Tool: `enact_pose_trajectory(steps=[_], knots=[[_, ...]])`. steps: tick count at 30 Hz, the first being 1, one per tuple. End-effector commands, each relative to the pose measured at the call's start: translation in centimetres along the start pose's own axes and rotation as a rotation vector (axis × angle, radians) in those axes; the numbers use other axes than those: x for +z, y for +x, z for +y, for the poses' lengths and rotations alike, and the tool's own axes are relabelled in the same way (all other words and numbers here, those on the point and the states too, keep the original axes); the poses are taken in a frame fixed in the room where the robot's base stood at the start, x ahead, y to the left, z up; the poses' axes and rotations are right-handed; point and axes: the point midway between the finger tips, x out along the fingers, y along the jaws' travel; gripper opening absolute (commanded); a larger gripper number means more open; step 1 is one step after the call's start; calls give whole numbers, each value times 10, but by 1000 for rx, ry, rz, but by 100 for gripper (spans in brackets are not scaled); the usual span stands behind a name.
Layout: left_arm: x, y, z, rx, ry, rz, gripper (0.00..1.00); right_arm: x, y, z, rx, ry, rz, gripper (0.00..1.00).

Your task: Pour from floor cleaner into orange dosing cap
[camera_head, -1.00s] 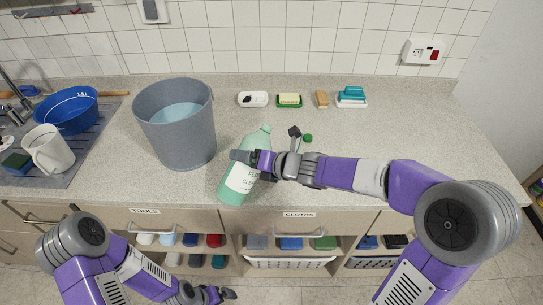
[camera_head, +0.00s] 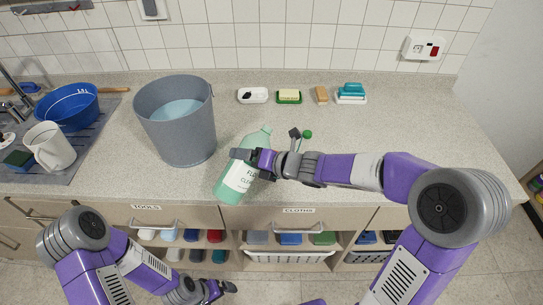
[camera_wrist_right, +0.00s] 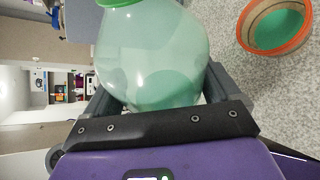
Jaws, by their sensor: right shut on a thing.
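The floor cleaner is a translucent green bottle (camera_head: 232,182) with a white label. My right gripper (camera_head: 256,162) is shut around its body and holds it tilted, top to the right, near the counter's front edge. The bottle also fills the middle of the right wrist view (camera_wrist_right: 155,50), with a green ring at its neck. The orange dosing cap (camera_wrist_right: 273,47) stands on the counter at the upper right of that view, apart from the bottle, with green inside. I cannot make it out in the head view. My left gripper (camera_head: 222,290) is low in front of the drawers, away from the bottle; its jaws are unclear.
A grey bucket (camera_head: 180,135) with bluish water stands left of the bottle. A small green round thing (camera_head: 308,134) shows beyond my right wrist. Soap dishes (camera_head: 289,97) and brushes line the back. A white mug (camera_head: 52,147) and blue basin (camera_head: 68,106) are left. The right counter is clear.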

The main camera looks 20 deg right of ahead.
Motion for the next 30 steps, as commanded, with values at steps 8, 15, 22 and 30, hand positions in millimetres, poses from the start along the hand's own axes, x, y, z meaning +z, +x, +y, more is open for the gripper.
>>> enact_pose_trajectory(steps=[8, 15, 22, 30], knots=[[0, -2, 1, 0, 0, 0, 100, 0, 0, 2, 11, 15, 3, 31], [0, -3, 1, 0, 0, 0, 100, -2, 1, 1, 16, 28, 6, 31], [0, -4, 2, 0, 0, 0, 100, -3, 2, 1, 20, 40, 10, 31], [0, -6, 2, 0, 0, 0, 100, -4, 2, 0, 27, 55, 14, 31]])
